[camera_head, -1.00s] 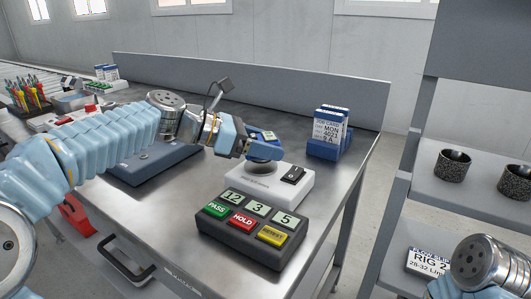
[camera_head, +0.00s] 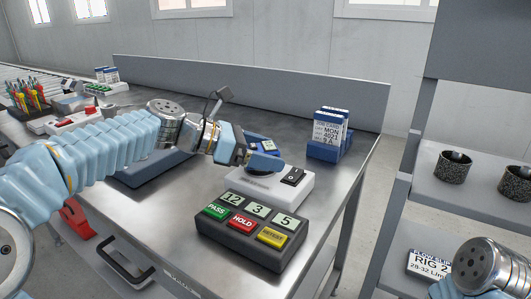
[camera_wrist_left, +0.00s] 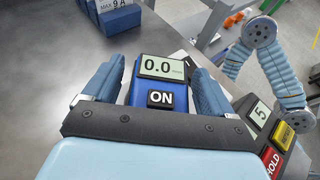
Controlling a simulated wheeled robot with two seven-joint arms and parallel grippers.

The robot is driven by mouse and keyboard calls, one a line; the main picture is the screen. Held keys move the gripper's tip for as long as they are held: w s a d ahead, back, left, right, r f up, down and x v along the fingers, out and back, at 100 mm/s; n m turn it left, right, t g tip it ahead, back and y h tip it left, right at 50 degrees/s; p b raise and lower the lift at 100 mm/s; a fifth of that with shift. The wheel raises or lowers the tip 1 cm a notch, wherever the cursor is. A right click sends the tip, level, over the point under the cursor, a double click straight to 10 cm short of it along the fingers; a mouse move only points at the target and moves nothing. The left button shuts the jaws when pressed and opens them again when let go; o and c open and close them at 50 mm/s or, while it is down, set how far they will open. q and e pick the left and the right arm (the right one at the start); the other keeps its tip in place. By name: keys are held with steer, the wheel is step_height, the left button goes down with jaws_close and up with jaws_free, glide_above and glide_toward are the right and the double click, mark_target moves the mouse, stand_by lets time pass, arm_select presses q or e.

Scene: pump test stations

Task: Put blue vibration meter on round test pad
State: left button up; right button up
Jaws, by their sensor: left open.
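The blue vibration meter (camera_wrist_left: 160,85) has a display reading 0.0 and a black ON button. In the left wrist view it sits between the fingers of my left gripper (camera_wrist_left: 157,85), with a small gap on each side. In the head view the meter (camera_head: 268,146) shows partly behind the near finger of my left gripper (camera_head: 262,158). The gripper is open, low over the white test station (camera_head: 290,193). The round test pad (camera_head: 258,172) shows only as a dark edge under the finger. The meter's underside is hidden, so its contact with the pad cannot be seen. My right gripper is out of view.
A dark button box (camera_head: 245,240) with PASS, HOLD and RETEST keys stands in front of the station. A black rocker switch (camera_head: 293,177) is on the station's right. A blue card holder (camera_head: 324,150) stands behind. Shelves with dark cups (camera_head: 453,168) are at right.

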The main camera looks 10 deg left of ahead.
arm_select(q)
steer(key=v, duration=1.1)
steer(key=shift+a+r+p, duration=0.25)
steer(key=shift+a+p, duration=0.1)
